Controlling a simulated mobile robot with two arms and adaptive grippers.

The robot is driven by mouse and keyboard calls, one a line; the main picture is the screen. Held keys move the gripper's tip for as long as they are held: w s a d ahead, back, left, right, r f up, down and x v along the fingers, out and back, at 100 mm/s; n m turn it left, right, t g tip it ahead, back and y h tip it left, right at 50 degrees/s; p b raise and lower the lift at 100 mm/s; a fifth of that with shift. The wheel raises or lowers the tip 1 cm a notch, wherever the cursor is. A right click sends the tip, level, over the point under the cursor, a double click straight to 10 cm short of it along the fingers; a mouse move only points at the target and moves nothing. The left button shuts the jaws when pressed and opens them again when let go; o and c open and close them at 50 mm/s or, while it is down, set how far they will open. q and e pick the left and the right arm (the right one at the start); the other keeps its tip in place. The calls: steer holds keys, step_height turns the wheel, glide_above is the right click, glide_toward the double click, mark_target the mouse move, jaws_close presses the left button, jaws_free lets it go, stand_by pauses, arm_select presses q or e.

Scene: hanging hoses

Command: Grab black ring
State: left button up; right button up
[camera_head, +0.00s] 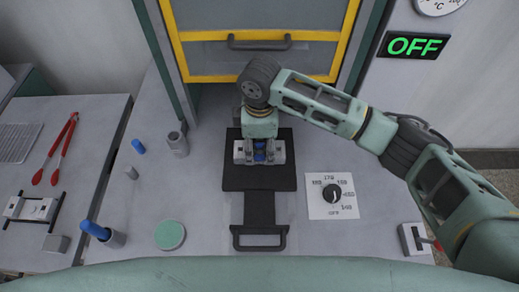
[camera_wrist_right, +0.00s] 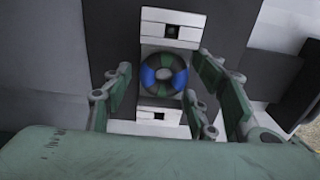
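A round ring (camera_wrist_right: 164,74) with dark and blue segments around a grey centre sits in a white and grey block (camera_wrist_right: 170,30) in the right wrist view. In the head view only a bit of blue (camera_head: 260,154) shows beneath my gripper, and the block (camera_head: 279,152) rests on a black plate (camera_head: 234,180). My right gripper (camera_head: 260,143) points down over the block. In the wrist view its fingers (camera_wrist_right: 160,90) are apart on either side of the ring. I cannot tell whether they touch it. My left gripper is not in view.
A white dial panel (camera_head: 345,208) lies right of the plate, and a black handle (camera_head: 258,246) is in front. A green disc (camera_head: 169,235), a blue-topped cylinder (camera_head: 95,230) and a grey cylinder (camera_head: 177,143) stand left. A yellow-framed door (camera_head: 265,60) rises behind. Red tongs (camera_head: 58,152) lie on the left table.

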steer(key=c, duration=0.7)
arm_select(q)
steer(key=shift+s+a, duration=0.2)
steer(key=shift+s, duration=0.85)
arm_select(e)
steer(key=shift+c, duration=0.3)
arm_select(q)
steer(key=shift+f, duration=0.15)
arm_select(e)
steer(key=shift+r, duration=0.2)
